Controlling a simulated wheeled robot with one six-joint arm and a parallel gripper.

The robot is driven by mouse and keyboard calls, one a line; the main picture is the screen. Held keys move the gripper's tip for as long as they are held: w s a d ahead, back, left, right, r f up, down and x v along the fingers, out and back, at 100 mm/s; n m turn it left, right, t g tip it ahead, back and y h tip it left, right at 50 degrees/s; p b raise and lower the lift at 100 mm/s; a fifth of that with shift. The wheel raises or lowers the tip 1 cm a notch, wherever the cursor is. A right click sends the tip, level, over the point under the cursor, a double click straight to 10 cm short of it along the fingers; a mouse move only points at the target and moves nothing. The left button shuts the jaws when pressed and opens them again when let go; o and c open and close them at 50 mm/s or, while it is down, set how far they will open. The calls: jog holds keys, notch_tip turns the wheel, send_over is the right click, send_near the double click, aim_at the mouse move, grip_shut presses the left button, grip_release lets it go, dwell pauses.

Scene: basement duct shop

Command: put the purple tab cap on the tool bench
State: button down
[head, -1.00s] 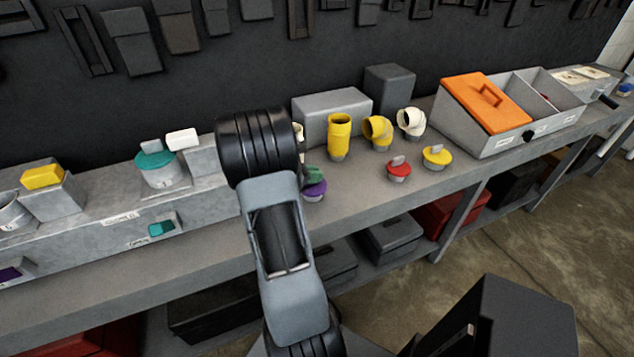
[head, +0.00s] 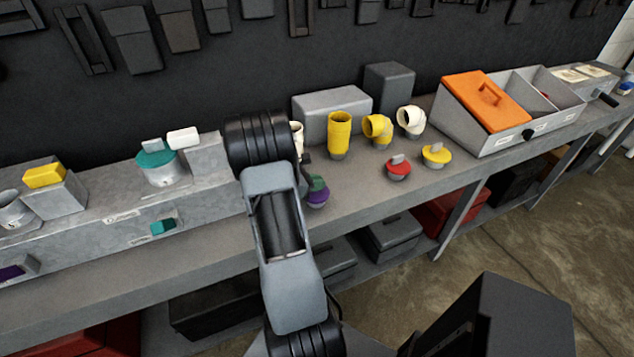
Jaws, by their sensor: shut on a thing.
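The purple tab cap (head: 318,198) shows just right of my arm in the head view, at the front part of the tool bench top (head: 375,190). My gripper (head: 314,182) is mostly hidden behind my own arm. It is shut on the purple cap, low over the bench. A dark green piece shows right above the purple disc; I cannot tell what it belongs to. Whether the cap's underside touches the bench top is not clear.
A red cap (head: 398,170) and a yellow cap (head: 436,156) sit to the right. Behind them stand a yellow pipe (head: 339,133), a yellow elbow (head: 378,129) and a white elbow (head: 410,121). A grey metal fixture (head: 110,225) fills the left. Bare bench lies between the purple and red caps.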

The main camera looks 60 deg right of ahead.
jog(key=c, duration=1.1)
grip_release()
jog(key=shift+c, duration=0.2)
jog(key=shift+r, duration=0.15)
jog(key=v, duration=0.7)
jog(key=shift+w+a+b, duration=0.15)
jog(key=shift+a+b, duration=0.05)
jog(key=shift+b, duration=0.2)
